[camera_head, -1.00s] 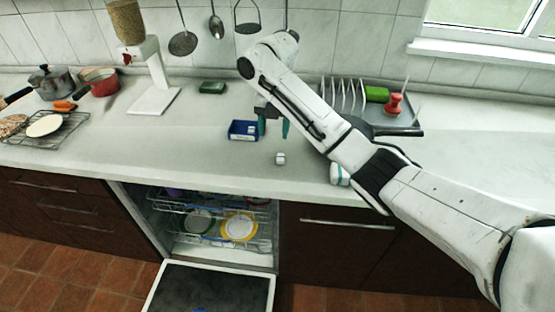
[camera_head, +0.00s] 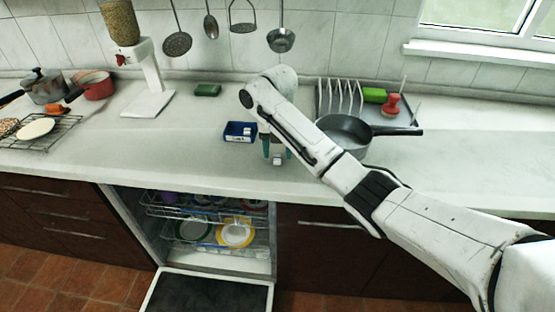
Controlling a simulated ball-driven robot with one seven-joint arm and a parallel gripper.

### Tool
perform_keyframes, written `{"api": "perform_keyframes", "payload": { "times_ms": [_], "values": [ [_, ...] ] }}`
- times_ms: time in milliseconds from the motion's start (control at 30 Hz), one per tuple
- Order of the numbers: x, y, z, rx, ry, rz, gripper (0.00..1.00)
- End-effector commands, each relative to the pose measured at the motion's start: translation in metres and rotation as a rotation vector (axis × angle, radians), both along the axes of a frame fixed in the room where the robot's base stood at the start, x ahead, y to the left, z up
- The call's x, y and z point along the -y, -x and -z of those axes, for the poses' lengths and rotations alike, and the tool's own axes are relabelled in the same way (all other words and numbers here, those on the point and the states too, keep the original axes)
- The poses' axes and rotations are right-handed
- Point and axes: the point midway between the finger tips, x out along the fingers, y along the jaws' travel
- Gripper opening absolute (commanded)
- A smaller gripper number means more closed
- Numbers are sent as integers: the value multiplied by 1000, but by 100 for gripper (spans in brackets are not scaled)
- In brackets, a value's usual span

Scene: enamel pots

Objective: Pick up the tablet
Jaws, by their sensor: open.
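The tablet (camera_head: 277,161) is a small pale block on the worktop, near the front edge above the open dishwasher. My gripper (camera_head: 277,154) is open, with its teal fingers pointing down. In the picture one finger is to the left of the tablet and the other to the right. I cannot tell whether the fingers touch it. The arm hides part of the worktop to the right.
A blue box (camera_head: 240,132) with pale blocks inside stands close to the left of my gripper. A grey pan (camera_head: 345,130) and a dish rack (camera_head: 340,97) are behind the arm to the right. The dishwasher door (camera_head: 209,292) hangs open below.

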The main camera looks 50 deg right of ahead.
Motion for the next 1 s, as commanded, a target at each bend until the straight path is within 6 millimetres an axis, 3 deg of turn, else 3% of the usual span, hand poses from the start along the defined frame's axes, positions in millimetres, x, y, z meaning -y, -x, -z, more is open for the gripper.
{"api": "perform_keyframes", "payload": {
  "times_ms": [133,367,900,1000],
  "values": [
    [0,0,11,-1,1,-1,55],
    [0,0,12,0,1,0,54],
    [0,0,11,1,1,0,3],
    [0,0,11,1,1,0,0]
  ]
}}
